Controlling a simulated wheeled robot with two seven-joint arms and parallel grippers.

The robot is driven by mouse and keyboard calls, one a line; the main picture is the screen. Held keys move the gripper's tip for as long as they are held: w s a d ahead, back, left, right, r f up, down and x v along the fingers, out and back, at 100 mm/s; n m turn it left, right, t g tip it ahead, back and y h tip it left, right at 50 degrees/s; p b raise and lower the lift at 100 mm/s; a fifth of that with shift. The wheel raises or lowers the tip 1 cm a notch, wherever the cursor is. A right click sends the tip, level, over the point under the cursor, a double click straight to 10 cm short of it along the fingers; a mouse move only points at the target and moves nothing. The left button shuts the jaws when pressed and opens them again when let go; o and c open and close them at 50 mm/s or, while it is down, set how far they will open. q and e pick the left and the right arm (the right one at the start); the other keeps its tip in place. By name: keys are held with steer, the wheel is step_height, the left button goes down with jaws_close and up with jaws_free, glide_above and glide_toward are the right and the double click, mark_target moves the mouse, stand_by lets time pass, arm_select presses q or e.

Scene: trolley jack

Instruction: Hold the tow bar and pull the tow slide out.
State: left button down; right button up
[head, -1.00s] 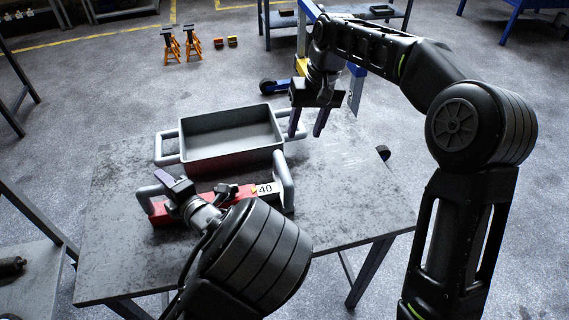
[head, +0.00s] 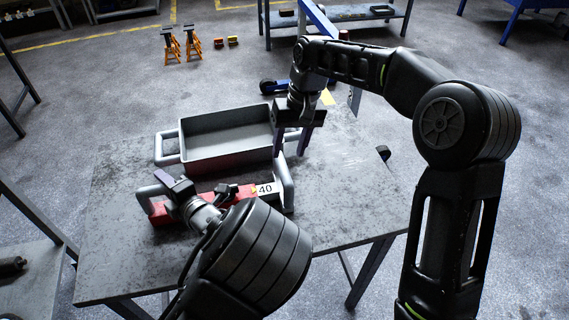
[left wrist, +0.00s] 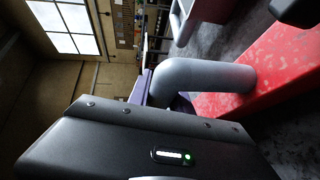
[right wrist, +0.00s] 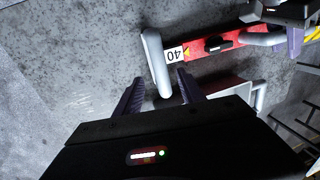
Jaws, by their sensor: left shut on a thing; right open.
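The red tow bar (head: 225,197) lies on the table in front of the grey tray. Grey handles stand at both its ends. My left gripper (head: 166,180) is shut on the left grey handle (head: 146,196); this handle fills much of the left wrist view (left wrist: 205,80). The tow slide, with a white "40" label (head: 266,189) and the right grey handle (head: 284,183), is at the right end of the bar. My right gripper (head: 291,143) is open above this handle. In the right wrist view, the handle (right wrist: 155,62) appears between the fingers, apparently below them; contact cannot be told.
A grey tray (head: 228,160) with side handles stands just behind the bar, close to my right gripper. The table (head: 345,205) is bare to the right. Orange stands (head: 181,44) are on the floor at the back.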

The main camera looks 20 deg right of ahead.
mark_target(284, 166)
steer(key=f, duration=0.3)
steer(key=a+f, duration=0.1)
steer(key=f, duration=0.2)
steer(key=shift+a+f, duration=0.1)
steer(key=shift+c, duration=0.5)
jaws_close()
stand_by(0.7)
